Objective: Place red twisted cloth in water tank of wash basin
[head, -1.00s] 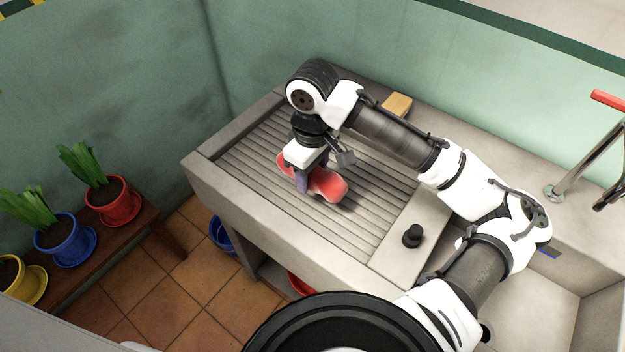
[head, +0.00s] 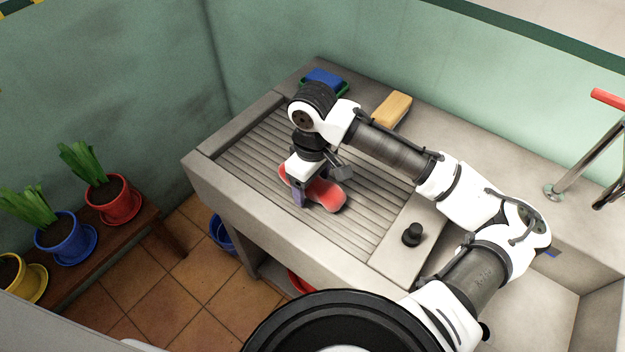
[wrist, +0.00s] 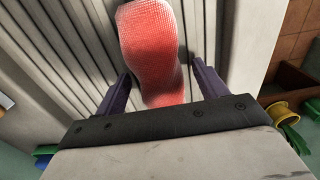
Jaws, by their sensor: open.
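The red twisted cloth (head: 326,193) lies on the ribbed drainboard (head: 367,217) of the wash basin. My gripper (head: 308,196) is low over the cloth's left part, pointing down. In the wrist view the cloth (wrist: 153,45) runs between the two purple fingers of my gripper (wrist: 160,88), with a gap on each side. The jaws are open, one finger on either side of the cloth. The water tank (head: 545,300) is the sunken basin at the lower right, partly hidden by my arm.
A black knob (head: 412,235) stands between drainboard and tank. A tan block (head: 392,109) and a blue sponge on a green dish (head: 325,80) sit along the back ledge. A red-handled tap (head: 590,155) rises at the right. Potted plants (head: 113,196) stand at the left.

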